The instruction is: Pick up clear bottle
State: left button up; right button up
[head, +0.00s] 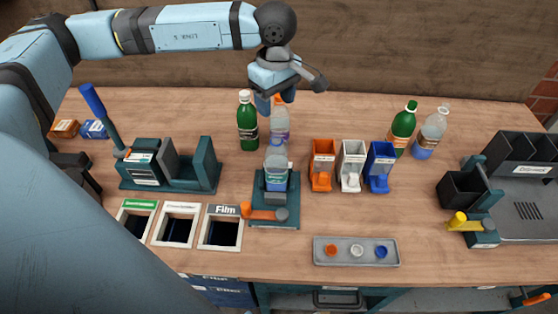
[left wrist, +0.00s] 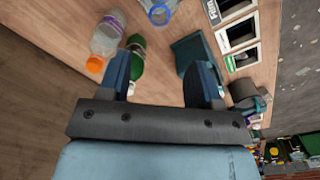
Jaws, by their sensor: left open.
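Several bottles stand on the wooden bench. One clear bottle with an orange cap (head: 280,124) stands just right of a green bottle (head: 247,124). Another clear bottle (head: 276,164) is upright in a dark green holder (head: 288,213) in front of them. A third clear bottle (head: 431,136) stands at the right beside a second green bottle (head: 402,127). In the left wrist view, the orange-capped bottle (left wrist: 106,38) and green bottle (left wrist: 136,62) lie outside or behind the left-hand finger.
Orange (head: 322,165), white (head: 350,166) and blue (head: 380,167) dispensers stand in the middle. A grey tray (head: 318,257) holds small caps. Bin openings, including one marked Film (head: 221,212), lie front left. A dark machine (head: 520,190) stands right. The bench's rear middle is clear.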

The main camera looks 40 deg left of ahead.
aim_at(276, 135)
pick_arm(q)
notch_tip(276, 135, down, 7)
jog(key=shift+r+p, duration=0.2)
jog(key=shift+p, duration=0.15)
jog(key=shift+f+p, duration=0.75)
jog(key=shift+f, duration=1.95)
grip_shut()
